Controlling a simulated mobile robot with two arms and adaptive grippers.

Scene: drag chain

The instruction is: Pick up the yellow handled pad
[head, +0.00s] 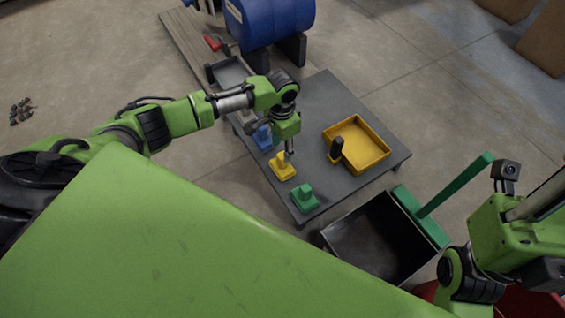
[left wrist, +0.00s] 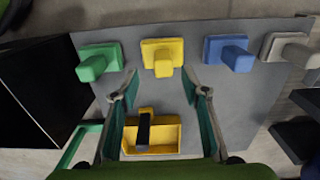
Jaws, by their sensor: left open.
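The yellow handled pad (head: 283,168) stands on the dark grey table between a blue pad and a green pad (head: 304,198). In the left wrist view, the yellow pad (left wrist: 163,55) is at top centre, its handle pointing toward the camera. My left gripper (head: 290,156) is close to the yellow pad in the head view and partly overlaps it. In the left wrist view its two fingers (left wrist: 162,94) are spread wide with nothing between the tips, and the pad shows beyond them. My right arm shows at the lower right, but its fingers are not visible.
A blue pad (left wrist: 229,53) and a grey pad (left wrist: 286,48) stand in the same row. A yellow tray (head: 367,151) with a black handle lies on the table (head: 318,98). A dark open bin (head: 372,240) and a green long-handled tool (head: 455,186) are nearby. A blue drum (head: 272,18) stands behind.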

